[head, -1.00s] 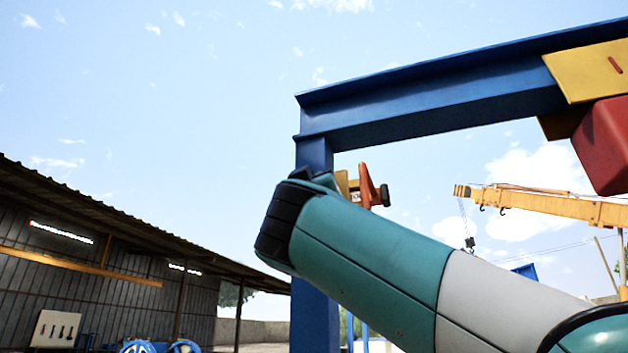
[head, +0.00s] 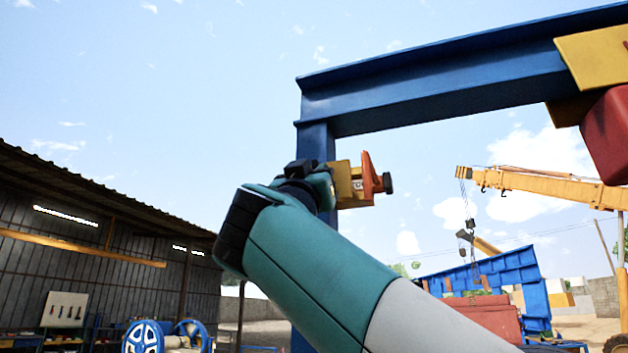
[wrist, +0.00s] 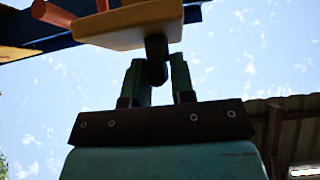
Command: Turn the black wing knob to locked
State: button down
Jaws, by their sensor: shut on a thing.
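The black wing knob (wrist: 156,60) hangs from the near face of a yellow housing (wrist: 130,22) in the wrist view. My gripper (wrist: 158,72) has one teal finger on each side of the knob and is shut on it. The fingers hide part of the knob, and its turn position cannot be read. In the head view the yellow housing (head: 347,184) sits beside the blue post, and my gripper (head: 326,183) meets its left side. The knob itself is hidden there.
An orange-red plate (head: 369,178) with a dark round end piece (head: 387,183) is on the housing's right. A blue post (head: 315,145) and overhead beam (head: 430,85) frame the spot. A red block (head: 607,135) hangs at right. Open air lies left of the post.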

jog(key=c, duration=1.2)
grip_release()
jog(key=shift+o, duration=0.2)
jog(key=b+v, duration=1.2)
jog(key=v, duration=0.5)
jog(key=shift+f, duration=0.15)
jog(key=shift+s, duration=0.1)
